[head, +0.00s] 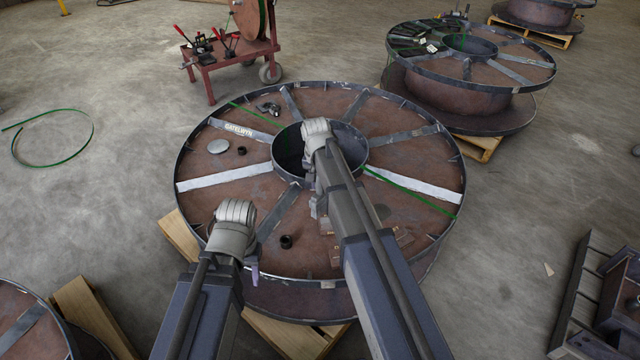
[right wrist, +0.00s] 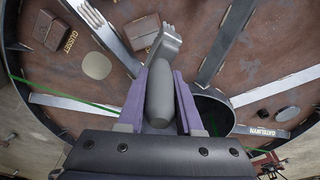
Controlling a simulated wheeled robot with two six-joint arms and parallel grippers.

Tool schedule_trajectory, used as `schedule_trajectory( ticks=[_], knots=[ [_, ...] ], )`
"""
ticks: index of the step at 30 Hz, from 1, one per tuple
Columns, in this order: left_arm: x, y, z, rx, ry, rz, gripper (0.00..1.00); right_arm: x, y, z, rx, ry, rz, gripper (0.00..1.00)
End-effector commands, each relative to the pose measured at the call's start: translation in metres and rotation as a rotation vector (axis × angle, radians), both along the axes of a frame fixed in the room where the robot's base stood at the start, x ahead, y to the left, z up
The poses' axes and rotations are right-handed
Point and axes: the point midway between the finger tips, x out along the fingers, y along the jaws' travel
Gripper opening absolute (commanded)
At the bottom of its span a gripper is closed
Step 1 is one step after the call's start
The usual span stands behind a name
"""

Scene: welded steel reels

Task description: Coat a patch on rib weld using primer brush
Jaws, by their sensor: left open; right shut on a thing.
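The large brown steel reel (head: 215,170) lies flat in the middle of the head view, with grey ribs (head: 225,178) running from hub to rim. My right gripper (right wrist: 164,76) has its purple fingers shut on the grey rounded handle of the primer brush (right wrist: 160,95). The brush's pale head points away from me, over the reel near a rib (right wrist: 108,35); I cannot tell whether it touches. In the head view my right arm hides the brush. My left gripper (head: 255,277) is open, above the reel's near left part, mostly hidden by its wrist.
Brown blocks (right wrist: 60,30) lie on the reel; one is marked GUSSET. A pale disc (head: 218,146) and black cups (head: 287,241) also lie there. Green strips cross the flange. A red cart (head: 230,65) and another reel (head: 490,75) stand behind.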

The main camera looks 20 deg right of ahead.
Motion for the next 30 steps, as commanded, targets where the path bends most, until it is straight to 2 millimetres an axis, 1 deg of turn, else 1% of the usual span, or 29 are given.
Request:
schedule_trajectory(
  ticks=[5,8,18,30],
  knots=[
    [0.0,0.0,-0.001,0.0,0.0,0.0,0.5,0.0,0.0,-0.001,0.0,0.0,0.0,0.0],
    [0.0,0.0,0.002,0.0,0.0,0.0,0.5,0.0,0.0,0.002,0.0,0.0,0.0,0.0],
    [0.0,0.0,0.03,0.0,0.0,0.0,0.5,0.0,0.0,0.03,0.0,0.0,0.0,0.0],
    [0.0,0.0,0.029,0.0,0.0,0.0,0.5,0.0,0.0,0.029,0.0,0.0,0.0,0.0]
  ],
)
